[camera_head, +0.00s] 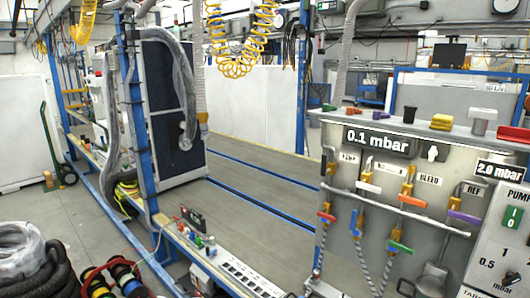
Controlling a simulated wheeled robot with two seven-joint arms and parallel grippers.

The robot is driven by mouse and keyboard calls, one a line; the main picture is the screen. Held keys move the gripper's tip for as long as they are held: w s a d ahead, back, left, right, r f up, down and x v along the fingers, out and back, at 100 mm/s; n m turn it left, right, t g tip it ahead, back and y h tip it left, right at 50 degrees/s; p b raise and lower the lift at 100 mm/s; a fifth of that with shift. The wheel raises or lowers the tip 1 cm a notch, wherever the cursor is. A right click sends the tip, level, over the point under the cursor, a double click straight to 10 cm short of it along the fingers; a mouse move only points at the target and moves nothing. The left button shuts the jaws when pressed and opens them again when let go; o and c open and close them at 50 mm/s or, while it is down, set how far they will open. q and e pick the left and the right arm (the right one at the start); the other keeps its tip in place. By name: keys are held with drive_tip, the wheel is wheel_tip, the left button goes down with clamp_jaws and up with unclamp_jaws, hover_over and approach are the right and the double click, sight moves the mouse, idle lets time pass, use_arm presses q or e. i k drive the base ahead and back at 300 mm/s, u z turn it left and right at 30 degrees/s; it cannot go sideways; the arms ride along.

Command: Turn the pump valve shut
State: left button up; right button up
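The grey charging panel (440,212) stands at the right of the head view. A small label reading PUMP (349,158) sits near its upper left. Just right of and below the label is a valve with a white handle (368,187), lying nearly level with a slight tilt. Lower left is a red handle (326,216), also nearly level. I cannot tell for certain which handle belongs to the PUMP label. A red handle (412,201) is under the BLEED label (429,179), and a purple handle (465,217) is under REF. Neither gripper is in view.
A green handle (400,246) sits lower on the panel, among hanging hoses. The display (377,142) reads 0.1 mbar. A PUMP switch box (503,240) stands at the right edge. A white power strip (248,277) lies left of the panel. Cups and blocks stand on the panel's top.

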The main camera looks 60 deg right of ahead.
sight(324, 171)
drive_tip(key=z, duration=0.6)
drive_tip(key=i, duration=1.25)
drive_tip(key=z, duration=1.15)
